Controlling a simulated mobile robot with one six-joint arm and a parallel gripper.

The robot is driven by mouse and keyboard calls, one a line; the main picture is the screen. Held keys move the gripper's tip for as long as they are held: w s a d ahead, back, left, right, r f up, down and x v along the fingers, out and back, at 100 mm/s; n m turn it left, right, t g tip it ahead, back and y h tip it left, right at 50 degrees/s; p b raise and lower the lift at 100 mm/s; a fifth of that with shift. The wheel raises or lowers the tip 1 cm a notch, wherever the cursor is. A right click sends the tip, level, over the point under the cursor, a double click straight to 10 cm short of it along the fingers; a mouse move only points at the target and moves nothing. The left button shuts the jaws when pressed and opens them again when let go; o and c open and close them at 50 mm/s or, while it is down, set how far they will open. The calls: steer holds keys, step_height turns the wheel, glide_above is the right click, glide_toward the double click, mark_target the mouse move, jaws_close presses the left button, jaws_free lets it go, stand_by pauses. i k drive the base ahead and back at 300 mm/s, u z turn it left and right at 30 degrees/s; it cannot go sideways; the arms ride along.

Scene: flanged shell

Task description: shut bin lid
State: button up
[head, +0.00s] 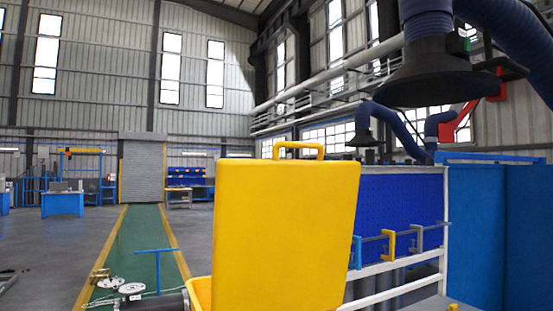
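A yellow bin lid (284,238) stands raised, nearly upright, in the middle of the head view. A yellow handle (299,146) sticks up from its top edge. A small part of the yellow bin (198,293) shows at the lower left of the lid. The rest of the bin is hidden behind the lid or below the picture. My gripper is not in view.
A blue panel rack with a white frame (446,232) and clamps stands right behind the lid. Blue cabinets (500,235) are at far right. A black extraction hood (436,75) hangs upper right.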

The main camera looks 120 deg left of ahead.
mark_target(282, 229)
steer(key=u, duration=1.45)
steer(key=k, duration=0.2)
steer(key=u, duration=2.2)
steer(key=i, duration=1.65)
steer(key=u, duration=0.2)
